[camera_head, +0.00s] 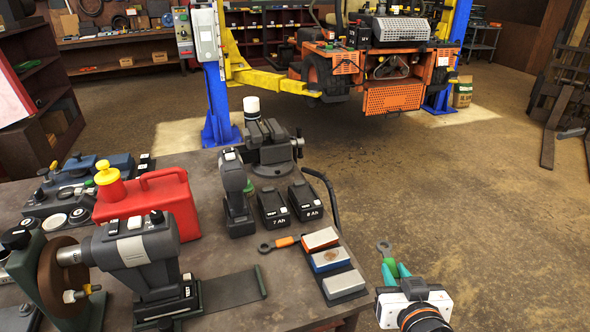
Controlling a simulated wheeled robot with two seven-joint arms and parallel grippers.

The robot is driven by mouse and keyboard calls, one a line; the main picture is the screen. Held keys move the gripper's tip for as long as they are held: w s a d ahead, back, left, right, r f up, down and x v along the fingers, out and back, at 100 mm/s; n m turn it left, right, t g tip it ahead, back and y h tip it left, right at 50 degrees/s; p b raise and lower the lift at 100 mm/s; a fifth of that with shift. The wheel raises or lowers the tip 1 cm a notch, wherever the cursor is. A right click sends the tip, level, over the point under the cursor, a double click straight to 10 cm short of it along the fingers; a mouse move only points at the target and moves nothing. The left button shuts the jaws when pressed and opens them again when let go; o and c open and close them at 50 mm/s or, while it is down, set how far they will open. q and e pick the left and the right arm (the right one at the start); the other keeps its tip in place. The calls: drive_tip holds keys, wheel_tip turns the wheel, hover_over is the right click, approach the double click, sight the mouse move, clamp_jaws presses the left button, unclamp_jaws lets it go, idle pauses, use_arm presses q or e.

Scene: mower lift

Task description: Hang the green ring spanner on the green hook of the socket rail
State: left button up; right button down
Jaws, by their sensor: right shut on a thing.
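My right gripper (396,270) is at the lower right, off the bench's right edge and above the floor. Its teal fingers are shut on the green ring spanner (389,262). The spanner's grey ring end (384,246) points up and away from the gripper. Its lower part is hidden between the fingers. I cannot make out the socket rail or its green hook in this view. My left gripper is not in view.
An orange mower (393,97) stands on the lift behind.

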drive_tip(key=w+a+f+n+y+p, duration=0.1)
drive_tip(key=w+a+f+y+p, duration=0.1)
drive_tip(key=w+a, duration=0.35)
drive_tip(key=n+y, duration=0.3)
hover_over(293, 293)
wheel_tip(293, 293, down, 2)
drive_tip(key=shift+g+p, duration=0.4)
drive_tip(key=shift+p, duration=0.05)
drive_tip(key=shift+f, duration=0.15)
wheel_tip(293, 293, down, 9)
drive_tip(key=shift+r+p, duration=0.1)
drive_tip(key=shift+p, duration=0.4)
drive_tip(key=shift+f, duration=0.25)
